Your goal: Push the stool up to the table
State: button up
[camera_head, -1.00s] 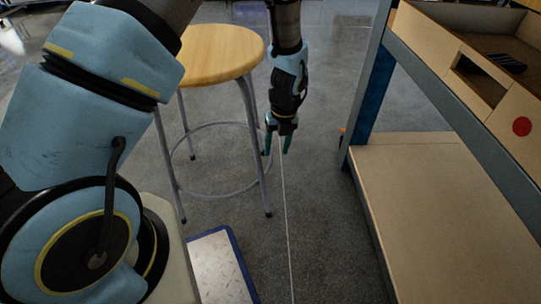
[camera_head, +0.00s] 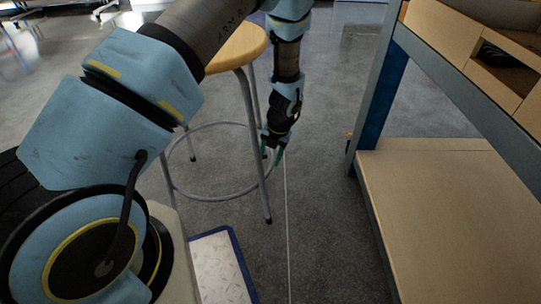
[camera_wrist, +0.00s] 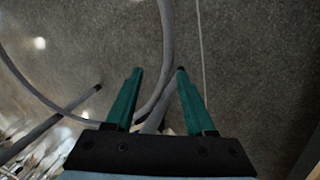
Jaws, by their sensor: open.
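The stool has a round light-wood seat (camera_head: 243,46) and grey metal legs joined by a ring. It stands upright in the middle of the head view, its seat partly hidden behind my arm. My gripper (camera_head: 272,157) points down, low beside the stool's right-hand leg, with its fingers apart. In the wrist view the two green fingers of my gripper (camera_wrist: 159,72) are spread, and grey tubes of the stool (camera_wrist: 167,40) run between and beyond them. Whether they touch cannot be told. A workbench with a blue-grey frame (camera_head: 460,97) stands to the right, apart from the stool.
The workbench has a pale lower shelf (camera_head: 440,205) and wooden boxes (camera_head: 450,38) on top. A blue-edged white panel (camera_head: 218,268) is low in front of the stool. Grey floor lies open between stool and workbench, with a thin white line (camera_head: 288,230) along it.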

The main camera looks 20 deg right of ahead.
aim_at(265, 175)
jog(key=f+b, duration=0.1)
jog(key=f, duration=0.2)
jog(key=w+a+f+b, duration=0.1)
jog(key=f, duration=0.2)
jog(key=f+b, duration=0.1)
jog(key=f, duration=0.2)
jog(key=shift+w+a+f+b, duration=0.15)
jog(key=shift+a+f+b, duration=0.05)
jog(key=shift+f+b, duration=0.15)
grip_shut()
dwell(1.0)
